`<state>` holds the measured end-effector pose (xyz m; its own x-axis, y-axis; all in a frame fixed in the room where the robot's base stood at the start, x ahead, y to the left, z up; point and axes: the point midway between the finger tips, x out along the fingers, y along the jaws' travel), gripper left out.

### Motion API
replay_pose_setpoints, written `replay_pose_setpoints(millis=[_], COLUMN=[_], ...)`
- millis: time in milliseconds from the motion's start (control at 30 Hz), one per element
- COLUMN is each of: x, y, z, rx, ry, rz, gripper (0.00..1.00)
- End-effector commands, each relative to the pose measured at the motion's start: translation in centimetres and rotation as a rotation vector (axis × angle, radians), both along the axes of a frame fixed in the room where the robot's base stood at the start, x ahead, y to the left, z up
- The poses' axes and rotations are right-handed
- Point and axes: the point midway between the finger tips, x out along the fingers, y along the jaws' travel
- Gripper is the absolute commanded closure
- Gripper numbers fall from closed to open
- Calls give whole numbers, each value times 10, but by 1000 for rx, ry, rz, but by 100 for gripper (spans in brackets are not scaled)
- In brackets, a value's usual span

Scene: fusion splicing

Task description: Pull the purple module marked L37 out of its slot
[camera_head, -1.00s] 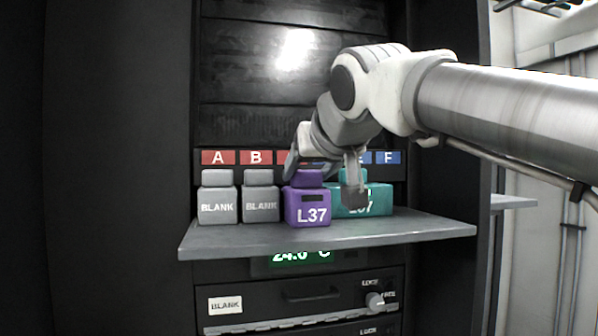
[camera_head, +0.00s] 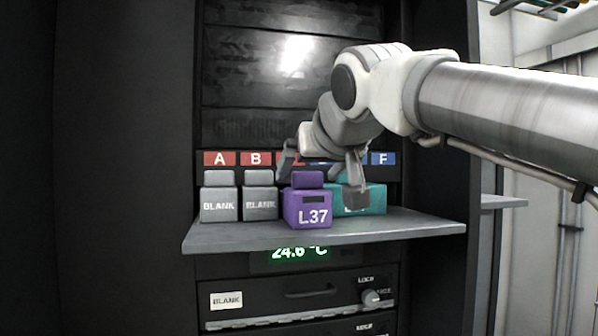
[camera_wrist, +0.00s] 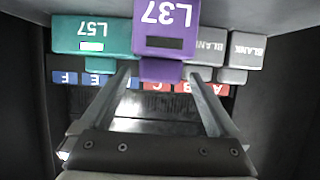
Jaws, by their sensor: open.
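The purple module marked L37 (camera_head: 307,210) stands in the row on the grey shelf, set forward of its neighbours. In the wrist view the L37 module (camera_wrist: 166,24) is upside down at the top centre, with its narrow purple tab (camera_wrist: 160,70) below it. My gripper (camera_head: 321,172) is open above and behind the module's front. In the wrist view my gripper (camera_wrist: 160,74) has one finger on each side of the tab. I cannot tell whether either finger touches it. In the head view one finger covers part of the teal module (camera_head: 375,199).
Two grey BLANK modules (camera_head: 219,205) stand left of L37. The teal module, marked L57 in the wrist view (camera_wrist: 90,32), is close on its other side. Lettered labels (camera_head: 255,158) run behind. The shelf (camera_head: 330,232) has a bare front strip.

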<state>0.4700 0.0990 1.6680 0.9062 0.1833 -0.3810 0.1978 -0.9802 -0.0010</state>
Motion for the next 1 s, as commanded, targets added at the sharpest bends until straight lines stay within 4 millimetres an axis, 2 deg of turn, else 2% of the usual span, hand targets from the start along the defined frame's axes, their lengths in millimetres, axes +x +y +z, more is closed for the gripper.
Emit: replay_pose_setpoints(millis=[333,467,1000], x=[-2,-14,-126], y=[-1,-3,-26], z=[0,5,53], rx=[0,2,2], ry=[1,-2,-3], rz=[0,1,-2], gripper=[1,1,1])
